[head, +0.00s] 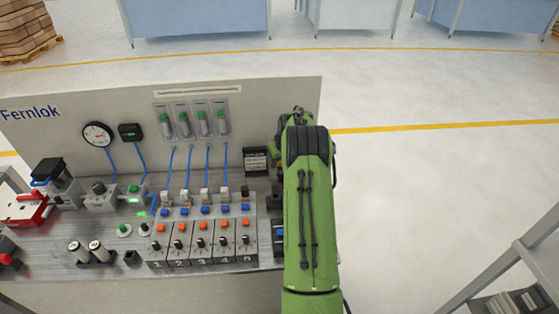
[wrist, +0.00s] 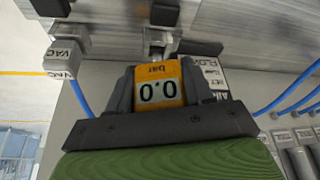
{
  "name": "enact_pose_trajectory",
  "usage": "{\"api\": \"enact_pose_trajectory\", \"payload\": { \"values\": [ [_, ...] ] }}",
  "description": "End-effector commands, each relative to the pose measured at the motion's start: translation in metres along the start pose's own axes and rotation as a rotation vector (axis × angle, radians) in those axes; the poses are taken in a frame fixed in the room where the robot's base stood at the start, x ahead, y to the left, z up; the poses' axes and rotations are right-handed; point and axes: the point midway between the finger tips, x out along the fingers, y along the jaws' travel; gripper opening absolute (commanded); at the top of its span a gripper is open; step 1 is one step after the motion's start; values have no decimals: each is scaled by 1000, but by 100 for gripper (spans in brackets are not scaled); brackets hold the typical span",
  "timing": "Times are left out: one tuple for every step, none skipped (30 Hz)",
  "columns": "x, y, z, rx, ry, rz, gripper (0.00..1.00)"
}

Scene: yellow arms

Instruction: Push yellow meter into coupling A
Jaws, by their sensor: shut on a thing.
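The yellow meter (wrist: 159,72) is in the wrist view, its display reading 0.0 bar upside down. My gripper (wrist: 157,80) is shut on it, with one dark finger against each side. A metal fitting (wrist: 158,42), possibly coupling A, is straight beyond the meter's far end; no letter A is readable. A short metal piece lies between meter and fitting, and I cannot tell whether they touch.
A block labelled VAC (wrist: 62,58) is left of the meter, and a partly hidden sign (wrist: 214,75) is close on its right. Blue hoses run at both sides. The head view shows a grey bench panel (head: 270,110) and numbered switch modules (head: 200,240) left of my arm.

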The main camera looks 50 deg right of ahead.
Motion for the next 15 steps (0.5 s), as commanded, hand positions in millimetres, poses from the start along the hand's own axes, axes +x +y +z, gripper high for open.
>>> {"api": "enact_pose_trajectory", "payload": {
  "values": [
    [0, 0, 0, 0, 0, 0, 21],
    [0, 0, 0, 0, 0, 0, 21],
    [0, 0, 0, 0, 0, 0, 21],
    [0, 0, 0, 0, 0, 0, 21],
    [0, 0, 0, 0, 0, 0, 21],
    [0, 0, 0, 0, 0, 0, 21],
    [0, 0, 0, 0, 0, 0, 21],
    [1, 0, 0, 0, 0, 0, 21],
    [2, 0, 0, 0, 0, 0, 21],
    [2, 0, 1, 0, 0, 0, 21],
    [3, 0, 1, 0, 1, 0, 21],
    [4, 0, 1, 0, 0, 0, 21],
    [4, 0, 2, 0, 1, 0, 21],
    [5, 0, 2, 0, 1, 0, 21],
    [6, 0, 2, 0, 1, 0, 21]
  ]
}}
